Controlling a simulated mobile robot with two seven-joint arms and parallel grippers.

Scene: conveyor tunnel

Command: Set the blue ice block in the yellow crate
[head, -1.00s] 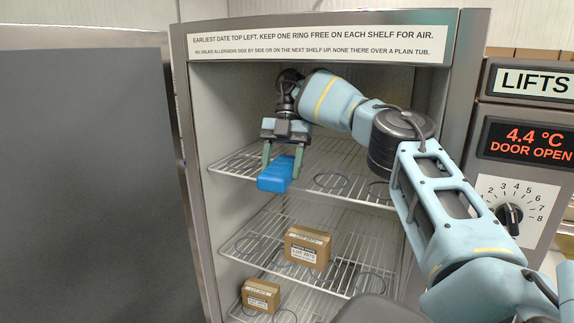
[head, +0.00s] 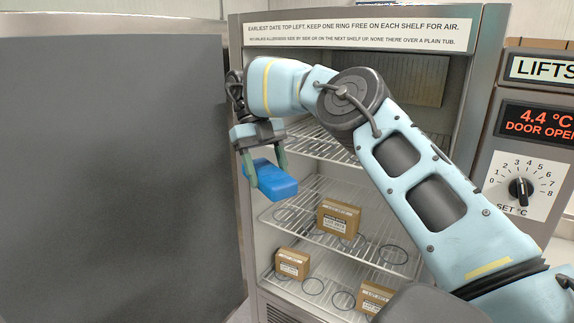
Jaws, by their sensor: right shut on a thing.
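The blue ice block (head: 275,181) is held between the fingers of my right gripper (head: 265,170). The gripper points downward and is shut on the block, in front of the left side of the open fridge cabinet. The block hangs above the level of the middle shelf and looks clear of the shelves. My right arm reaches in from the lower right across the fridge opening. No yellow crate shows in the head view. My left gripper is not in view.
The middle wire shelf (head: 283,214) bears a brown carton (head: 338,218). Two cartons (head: 292,263) (head: 375,298) sit on the lower shelf. The open grey door (head: 110,170) fills the left side. A control panel with a dial (head: 521,190) stands at right.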

